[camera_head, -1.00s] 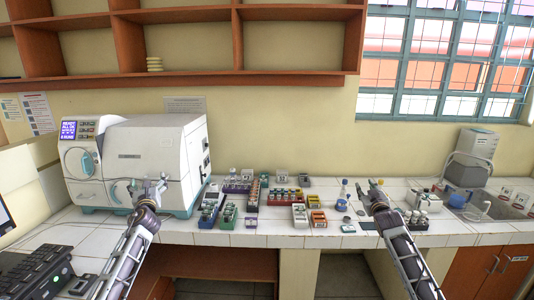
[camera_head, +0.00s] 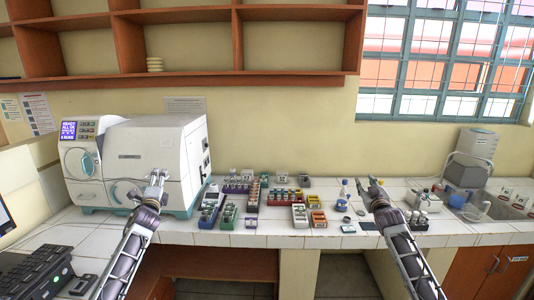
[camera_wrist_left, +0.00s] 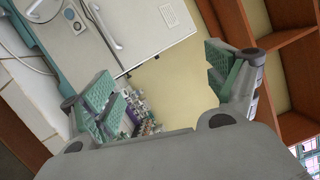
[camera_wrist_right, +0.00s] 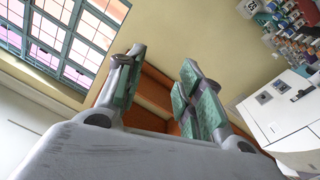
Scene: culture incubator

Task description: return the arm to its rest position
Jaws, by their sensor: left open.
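My left gripper (camera_head: 158,178) is in front of the white incubator (camera_head: 160,150), at the left of the counter in the head view. In the left wrist view its green-padded fingers (camera_wrist_left: 167,90) stand wide apart with nothing between them. My right gripper (camera_head: 369,183) is over the right part of the counter in the head view. In the right wrist view its fingers (camera_wrist_right: 160,88) are apart with a gap and hold nothing. Both arms reach up from the bottom of the head view.
Several racks of vials, such as the orange one (camera_head: 317,218), stand on the tiled counter (camera_head: 270,240) between the grippers. A blue-capped bottle (camera_head: 344,188) stands beside my right gripper. A sink (camera_head: 510,205) is at the right. Wooden shelves (camera_head: 190,15) hang above.

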